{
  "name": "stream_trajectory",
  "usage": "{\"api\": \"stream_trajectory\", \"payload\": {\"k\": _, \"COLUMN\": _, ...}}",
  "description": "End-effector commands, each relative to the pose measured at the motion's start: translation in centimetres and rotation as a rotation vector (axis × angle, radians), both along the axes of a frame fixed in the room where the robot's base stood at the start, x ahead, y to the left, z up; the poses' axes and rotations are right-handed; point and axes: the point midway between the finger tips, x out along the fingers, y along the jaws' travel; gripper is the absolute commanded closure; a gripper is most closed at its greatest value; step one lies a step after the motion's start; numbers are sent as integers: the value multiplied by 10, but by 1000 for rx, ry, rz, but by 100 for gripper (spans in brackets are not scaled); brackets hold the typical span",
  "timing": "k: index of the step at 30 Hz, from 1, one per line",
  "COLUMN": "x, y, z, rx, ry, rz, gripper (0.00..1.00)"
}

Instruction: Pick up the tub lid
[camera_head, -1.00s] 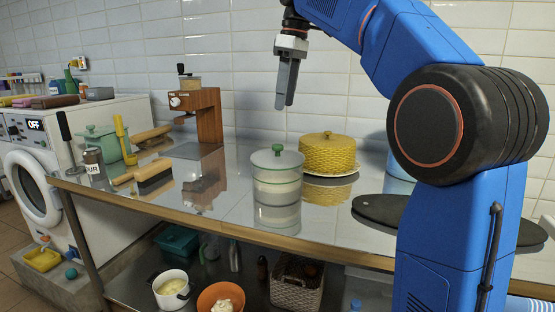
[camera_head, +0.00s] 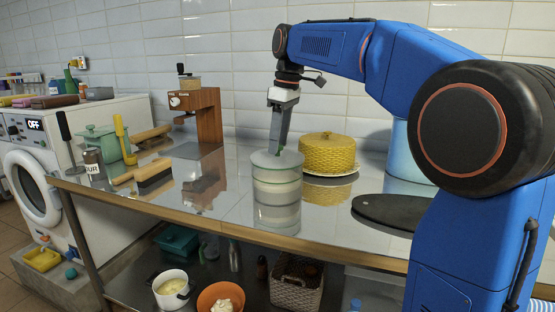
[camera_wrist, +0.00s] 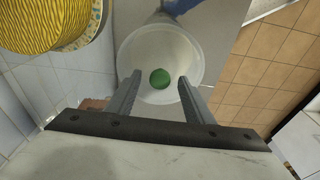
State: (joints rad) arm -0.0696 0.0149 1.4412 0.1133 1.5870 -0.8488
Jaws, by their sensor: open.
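The tub lid (camera_head: 264,160) is a pale, round, translucent disc with a small green knob. It sits on top of the clear tub (camera_head: 276,198) on the steel table. My gripper (camera_head: 278,150) points down at the lid, its fingertips at the knob's height or close to it. In the wrist view the lid (camera_wrist: 178,52) lies below, and the green knob (camera_wrist: 160,78) shows between the two open fingers (camera_wrist: 158,82). The jaws are apart and hold nothing. In the head view the fingers partly hide the knob.
A yellow woven cover (camera_head: 328,152) on a white plate stands close behind the tub to the right. A wooden grinder (camera_head: 208,116) stands at the back left, and a brush (camera_head: 155,175) lies at the left. A dark flat board (camera_head: 390,211) lies at the right.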

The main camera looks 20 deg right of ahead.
Motion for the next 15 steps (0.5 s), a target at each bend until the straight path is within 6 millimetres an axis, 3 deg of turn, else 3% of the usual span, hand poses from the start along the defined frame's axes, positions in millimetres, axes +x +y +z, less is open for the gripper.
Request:
{"api": "stream_trajectory", "payload": {"k": 9, "x": 1, "y": 1, "z": -6, "rx": -1, "ry": -1, "rz": 0, "gripper": 53}}
{"api": "stream_trajectory", "payload": {"k": 11, "x": 1, "y": 1, "z": -5, "rx": -1, "ry": -1, "rz": 0, "gripper": 65}}
{"api": "stream_trajectory", "payload": {"k": 15, "x": 1, "y": 1, "z": -5, "rx": 0, "ry": 0, "rz": 0, "gripper": 98}}
